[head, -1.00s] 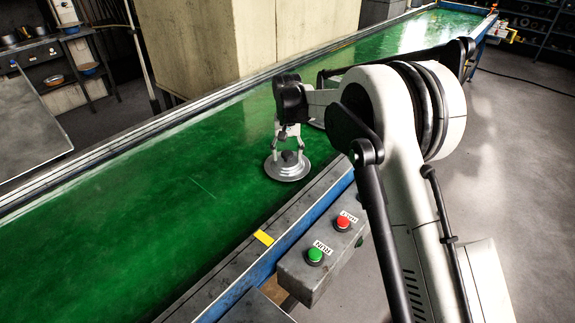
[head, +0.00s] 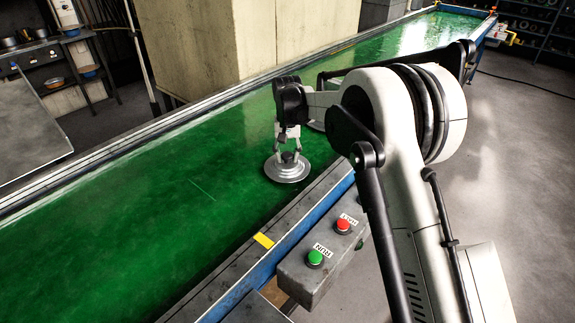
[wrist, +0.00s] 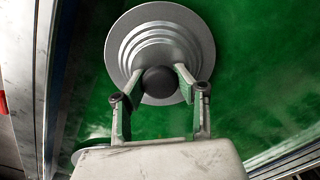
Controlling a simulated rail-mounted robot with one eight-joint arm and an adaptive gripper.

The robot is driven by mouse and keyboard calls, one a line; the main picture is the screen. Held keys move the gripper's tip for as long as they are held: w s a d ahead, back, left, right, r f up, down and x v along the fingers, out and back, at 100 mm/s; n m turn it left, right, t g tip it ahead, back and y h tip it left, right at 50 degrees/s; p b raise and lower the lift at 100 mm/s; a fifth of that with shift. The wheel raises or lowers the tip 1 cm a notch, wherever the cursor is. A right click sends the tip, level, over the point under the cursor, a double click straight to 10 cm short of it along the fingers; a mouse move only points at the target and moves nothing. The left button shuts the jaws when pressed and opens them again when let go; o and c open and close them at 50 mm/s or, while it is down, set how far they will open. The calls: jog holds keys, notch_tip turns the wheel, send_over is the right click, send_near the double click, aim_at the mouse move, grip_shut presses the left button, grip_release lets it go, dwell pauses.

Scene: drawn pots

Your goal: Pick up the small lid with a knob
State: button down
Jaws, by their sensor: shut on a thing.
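The small lid (head: 287,174) is a round grey metal disc with stepped rings and a dark round knob. It is on the green belt near the belt's front edge; I cannot tell any gap beneath it. The lid also shows in the wrist view (wrist: 128,45), its knob (wrist: 160,84) between my fingertips. My gripper (head: 288,156) points down from above and is shut on the knob. In the wrist view the fingers (wrist: 162,76) lie on either side of the knob. Part of the knob is hidden by the fingers in the head view.
Another grey round thing (head: 317,126) is mostly hidden behind my arm; an edge of a grey disc (wrist: 86,153) shows in the wrist view. A control box (head: 310,280) with green and red buttons stands at the front rail. The belt to the left is clear.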

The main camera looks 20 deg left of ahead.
aim_at(287, 155)
jog(key=shift+r+p, duration=0.45)
jog(key=shift+r, duration=1.4)
